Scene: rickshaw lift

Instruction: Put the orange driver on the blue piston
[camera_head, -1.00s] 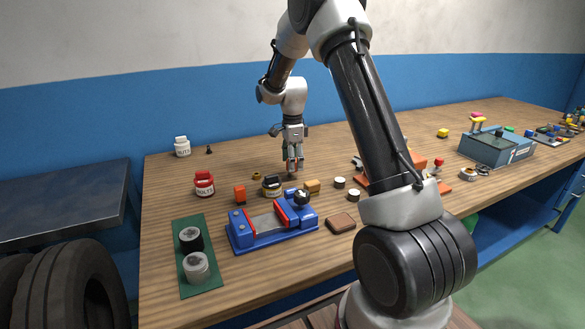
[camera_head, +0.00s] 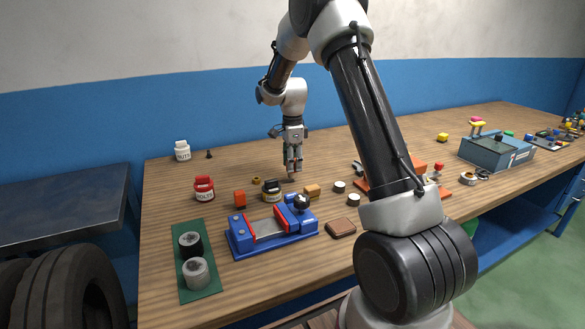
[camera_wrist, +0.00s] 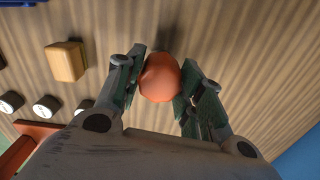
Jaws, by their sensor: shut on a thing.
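My gripper (camera_head: 293,166) points down over the back middle of the bench. In the wrist view, its fingers (camera_wrist: 160,88) are shut on a rounded orange thing (camera_wrist: 160,78), seen end-on, which looks like the orange driver's handle. Its shaft is hidden, and I cannot tell whether it touches the bench. In the head view the held thing is too small and covered to make out. I cannot pick out the blue piston with certainty.
A blue vise (camera_head: 270,232) stands in front of my gripper, with a small dark-labelled jar (camera_head: 272,191) and a tan block (camera_head: 312,191) behind it. A blue-grey toolbox (camera_head: 497,151) stands far right.

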